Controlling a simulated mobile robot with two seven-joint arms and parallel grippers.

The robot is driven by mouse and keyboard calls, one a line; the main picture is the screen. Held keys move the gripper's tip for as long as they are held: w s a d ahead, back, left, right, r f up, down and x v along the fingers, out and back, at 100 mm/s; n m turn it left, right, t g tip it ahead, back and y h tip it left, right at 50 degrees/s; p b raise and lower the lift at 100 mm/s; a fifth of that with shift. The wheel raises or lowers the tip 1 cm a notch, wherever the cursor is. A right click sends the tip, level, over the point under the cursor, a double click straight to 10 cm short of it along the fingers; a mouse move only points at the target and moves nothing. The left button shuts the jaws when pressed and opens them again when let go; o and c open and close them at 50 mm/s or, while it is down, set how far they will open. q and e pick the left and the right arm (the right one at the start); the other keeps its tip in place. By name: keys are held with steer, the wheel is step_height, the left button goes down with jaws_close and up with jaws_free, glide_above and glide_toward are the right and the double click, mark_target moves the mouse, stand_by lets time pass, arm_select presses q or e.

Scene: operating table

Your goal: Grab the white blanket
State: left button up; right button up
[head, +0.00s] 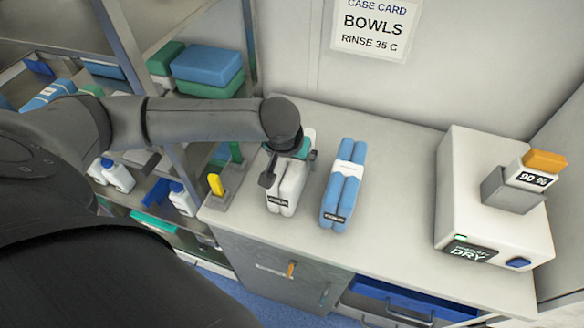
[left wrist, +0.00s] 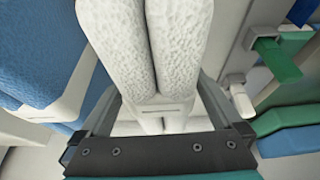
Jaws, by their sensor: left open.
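The white blanket (head: 288,190) is a rolled pair of white bundles with a dark label at its near end, lying on the counter. In the left wrist view the white blanket (left wrist: 150,45) fills the upper middle, with a pale band across it. My left gripper (head: 290,168) is above it, its fingers apart on either side of the roll. In the left wrist view the open fingers of my left gripper (left wrist: 158,100) straddle the blanket, and I cannot tell whether they touch it. My right gripper is not in view.
A blue rolled blanket (head: 343,188) with a white band lies just right of the white one. A white warmer box (head: 490,205) stands at the right on the counter (head: 400,235). A yellow-tipped holder (head: 216,185) and shelves are at the left. The counter between blue roll and box is clear.

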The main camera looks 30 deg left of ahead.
arm_select(q)
steer(key=shift+c, duration=0.2)
steer(key=c, duration=1.5)
jaws_close()
steer(key=shift+w+r, duration=0.1)
